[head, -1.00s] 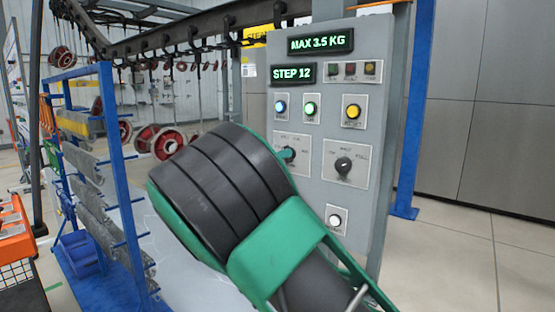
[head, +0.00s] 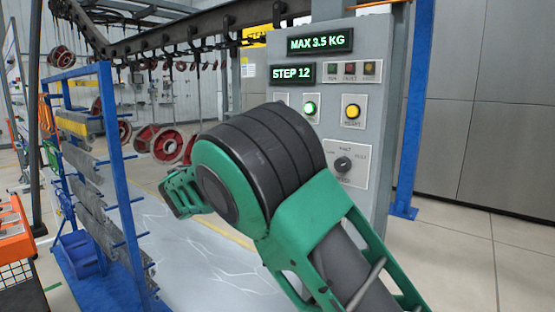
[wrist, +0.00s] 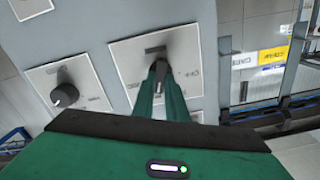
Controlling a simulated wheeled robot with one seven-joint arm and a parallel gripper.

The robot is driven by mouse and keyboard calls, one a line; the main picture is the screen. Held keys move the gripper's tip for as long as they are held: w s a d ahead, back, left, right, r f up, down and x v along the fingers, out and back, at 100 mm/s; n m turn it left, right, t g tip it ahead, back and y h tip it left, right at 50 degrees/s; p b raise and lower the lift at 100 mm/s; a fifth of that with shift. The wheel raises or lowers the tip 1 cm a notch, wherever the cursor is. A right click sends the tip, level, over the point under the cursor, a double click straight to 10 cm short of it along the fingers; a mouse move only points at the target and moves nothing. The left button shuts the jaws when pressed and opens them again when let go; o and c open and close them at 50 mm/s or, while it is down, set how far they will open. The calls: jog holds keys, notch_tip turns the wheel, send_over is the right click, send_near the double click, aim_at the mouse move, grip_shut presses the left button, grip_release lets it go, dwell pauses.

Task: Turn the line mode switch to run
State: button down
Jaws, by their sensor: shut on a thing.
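The grey control panel (head: 375,110) stands right of centre in the head view. In the wrist view, my gripper (wrist: 160,78) is shut on the small dark knob (wrist: 161,67) of a rotary switch on a pale plate (wrist: 182,46). The two green fingers lie on either side of the knob and hide part of it. The lettering on this plate is too small to read. A second plate with a black knob (wrist: 65,95) is to the left; it also shows in the head view (head: 343,164). My arm hides the gripper and the held switch in the head view.
The panel has a lit green button (head: 309,108), a yellow button (head: 352,111) and a display reading STEP 12 (head: 292,73). A blue rack (head: 119,165) stands at left. Red wheel-like parts (head: 167,143) hang behind. Open floor is at right.

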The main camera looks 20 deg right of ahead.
jog(key=shift+m, duration=0.4)
jog(key=c, duration=1.8)
grip_release()
jog(key=shift+o, duration=0.2)
jog(key=v, duration=1)
jog(key=shift+s+a, duration=0.15)
jog(key=shift+a, duration=0.15)
jog(key=shift+d+f, duration=0.1)
jog(key=shift+f, duration=0.05)
